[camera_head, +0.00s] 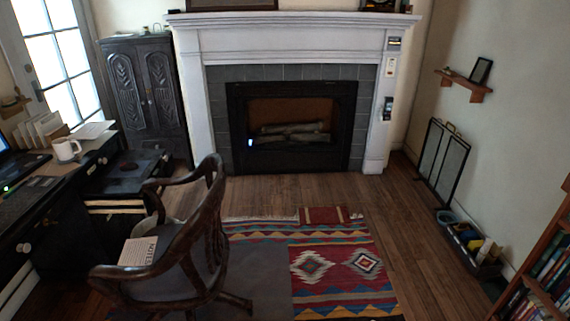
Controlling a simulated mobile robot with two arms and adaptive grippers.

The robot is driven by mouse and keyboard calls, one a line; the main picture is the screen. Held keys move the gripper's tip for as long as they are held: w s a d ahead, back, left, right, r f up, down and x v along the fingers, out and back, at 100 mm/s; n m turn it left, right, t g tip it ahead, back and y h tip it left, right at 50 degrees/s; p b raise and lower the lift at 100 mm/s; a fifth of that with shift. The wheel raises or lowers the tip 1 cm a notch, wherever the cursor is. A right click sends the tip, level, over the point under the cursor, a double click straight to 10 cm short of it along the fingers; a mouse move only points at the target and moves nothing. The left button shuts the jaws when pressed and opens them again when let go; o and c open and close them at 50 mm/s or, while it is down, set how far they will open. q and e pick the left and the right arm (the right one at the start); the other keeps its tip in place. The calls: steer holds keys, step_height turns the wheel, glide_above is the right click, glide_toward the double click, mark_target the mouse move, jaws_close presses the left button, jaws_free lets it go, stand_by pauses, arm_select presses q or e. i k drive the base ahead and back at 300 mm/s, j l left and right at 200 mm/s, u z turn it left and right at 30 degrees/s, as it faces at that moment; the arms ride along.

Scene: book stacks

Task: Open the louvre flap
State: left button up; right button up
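I cannot make out a louvre flap in the head view. A dark carved cabinet (147,93) with two doors stands shut at the back left, beside the fireplace. A white mantel (290,38) frames a dark fireplace (293,127) with logs in it at the back centre. Small devices (388,108) are fixed to the right post of the mantel. Neither of my grippers shows in this view.
A wooden armchair (182,250) stands on a patterned rug (340,265) in front. A bookshelf (540,275), a low tray (468,244) and a folding screen (443,160) line the right. Bare wooden floor (395,212) lies between.

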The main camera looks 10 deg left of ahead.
mark_target(329, 159)
steer(key=i+z, duration=0.4)
steer(key=i, duration=0.7)
steer(key=i+u, duration=0.2)
steer(key=i, duration=0.35)
steer(key=i+u, duration=0.25)
steer(key=i, duration=0.35)
steer(key=i+l+u, duration=0.2)
steer(key=i, duration=0.35)
steer(key=i+l+u, duration=0.2)
steer(key=i, duration=0.35)
steer(key=i+j+u, duration=0.1)
steer(key=i+u, duration=0.2)
steer(key=i, duration=0.3)
steer(key=i+u, duration=0.25)
steer(key=i, duration=0.4)
